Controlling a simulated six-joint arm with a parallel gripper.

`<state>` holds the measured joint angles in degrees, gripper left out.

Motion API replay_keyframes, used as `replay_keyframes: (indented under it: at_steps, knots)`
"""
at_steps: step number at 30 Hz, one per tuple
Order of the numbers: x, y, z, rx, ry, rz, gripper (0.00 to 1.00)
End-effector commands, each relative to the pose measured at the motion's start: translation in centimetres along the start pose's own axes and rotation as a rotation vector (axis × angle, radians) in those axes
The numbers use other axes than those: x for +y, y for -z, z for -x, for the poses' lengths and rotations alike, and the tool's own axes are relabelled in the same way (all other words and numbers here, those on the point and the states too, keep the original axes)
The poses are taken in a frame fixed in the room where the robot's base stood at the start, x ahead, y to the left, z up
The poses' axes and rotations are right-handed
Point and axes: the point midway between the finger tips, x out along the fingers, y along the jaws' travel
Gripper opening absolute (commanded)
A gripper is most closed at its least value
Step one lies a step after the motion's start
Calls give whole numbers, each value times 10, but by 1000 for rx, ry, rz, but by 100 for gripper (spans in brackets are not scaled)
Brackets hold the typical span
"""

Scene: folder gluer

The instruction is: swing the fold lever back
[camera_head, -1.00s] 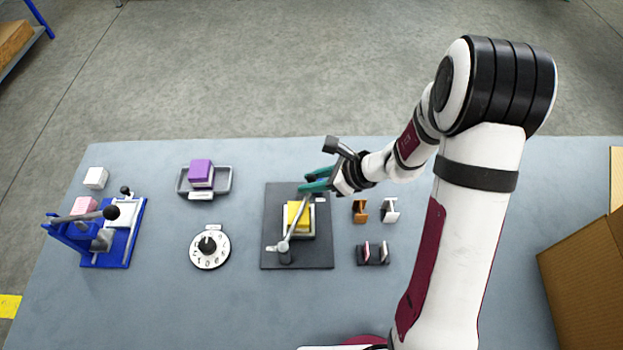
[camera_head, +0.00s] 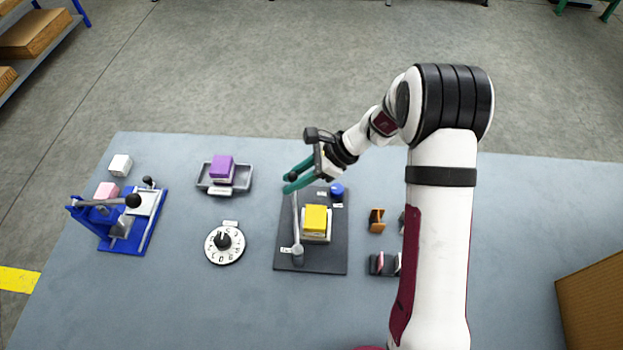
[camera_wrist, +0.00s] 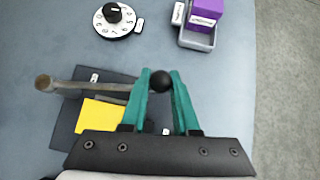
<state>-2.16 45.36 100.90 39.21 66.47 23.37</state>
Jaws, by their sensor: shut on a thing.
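The fold lever (camera_head: 295,221) is a grey bar on a post at the front left of a dark base plate (camera_head: 335,262). It points away from the post towards the back, left of the yellow block (camera_head: 316,217) in its pale holder. My gripper (camera_head: 289,183) has green fingers and is shut on the black ball knob at the lever's far end. The wrist view shows the knob (camera_wrist: 161,81) between the fingertips, the lever bar (camera_wrist: 85,88) and part of the yellow block (camera_wrist: 99,117).
A blue button (camera_head: 337,190) sits at the plate's back right. A numbered dial (camera_head: 224,245) and a grey tray (camera_head: 238,187) with a purple block (camera_head: 222,166) stand left. A blue lever press (camera_head: 121,237) is further left. Small brackets (camera_head: 377,220) stand right.

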Motion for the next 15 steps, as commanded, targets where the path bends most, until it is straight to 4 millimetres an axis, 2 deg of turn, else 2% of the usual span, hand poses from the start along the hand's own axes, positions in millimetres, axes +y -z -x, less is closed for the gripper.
replay_keyframes:
  at_steps: [6,15]
  knots:
    - [2,-20,-20,0,-129,132,0]
    - [10,-38,-38,0,-259,262,0]
